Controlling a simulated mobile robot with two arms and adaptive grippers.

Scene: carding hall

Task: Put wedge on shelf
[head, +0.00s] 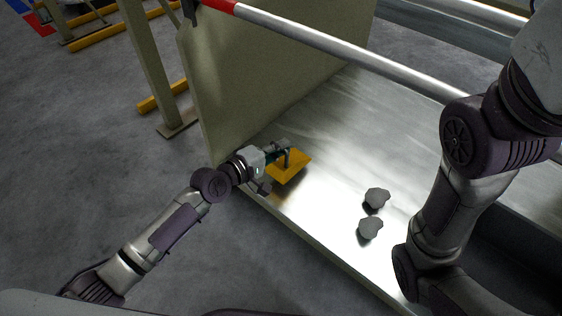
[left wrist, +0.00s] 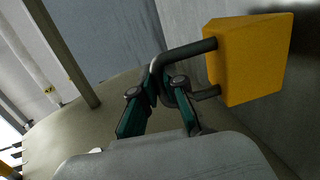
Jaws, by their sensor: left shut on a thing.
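The yellow wedge (head: 294,167) has a dark handle, and its yellow body also shows in the left wrist view (left wrist: 252,58). My left gripper (head: 280,152) is shut on the dark handle, with its green fingers (left wrist: 163,98) on either side of the bar. The wedge is over the near left part of a shiny metal surface (head: 325,125); I cannot tell whether it touches it. No separate shelf can be made out with certainty. My right gripper is outside the views; only my right arm shows.
Two grey lumps (head: 376,197) lie on the metal surface right of the wedge. A beige upright panel (head: 260,80) closes its left end. A red and silver bar (head: 340,47) crosses above. A post (head: 150,65) and yellow floor rails stand at left. Open floor lies at lower left.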

